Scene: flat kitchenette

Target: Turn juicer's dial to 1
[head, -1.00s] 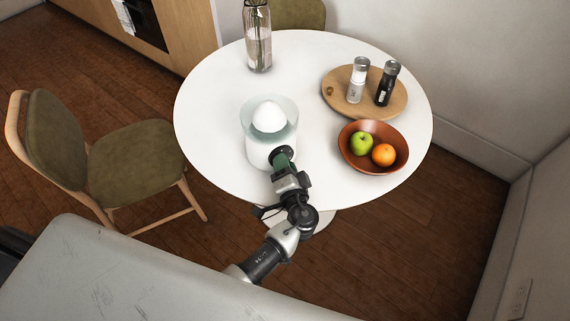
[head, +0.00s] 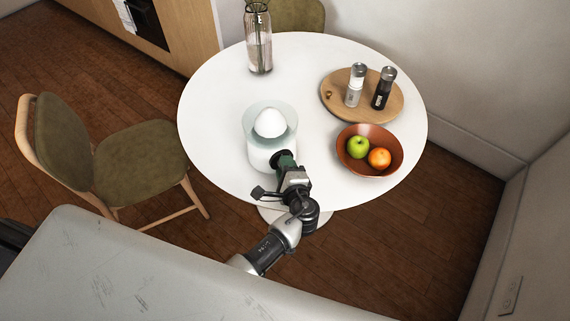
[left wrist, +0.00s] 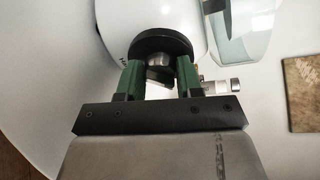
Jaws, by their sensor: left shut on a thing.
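The white juicer (head: 262,152) stands on the round white table, with a clear bowl and a white domed cone on top. It also shows in the left wrist view (left wrist: 190,22), at the top. Its dial (left wrist: 158,60) is a dark disc with a metallic knob on the juicer's front. My left gripper (head: 283,160) reaches the juicer's front from the near side. In the left wrist view its green fingers (left wrist: 159,80) are shut on the dial's knob, one on each side. The dial's markings are mostly hidden, so its setting cannot be read. My right gripper is not in view.
On the table (head: 215,95), a fruit bowl (head: 354,168) stands right of the juicer. Behind it is a wooden board (head: 336,107) with two shakers. A glass vase (head: 259,50) stands at the back. A chair (head: 140,155) is at left.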

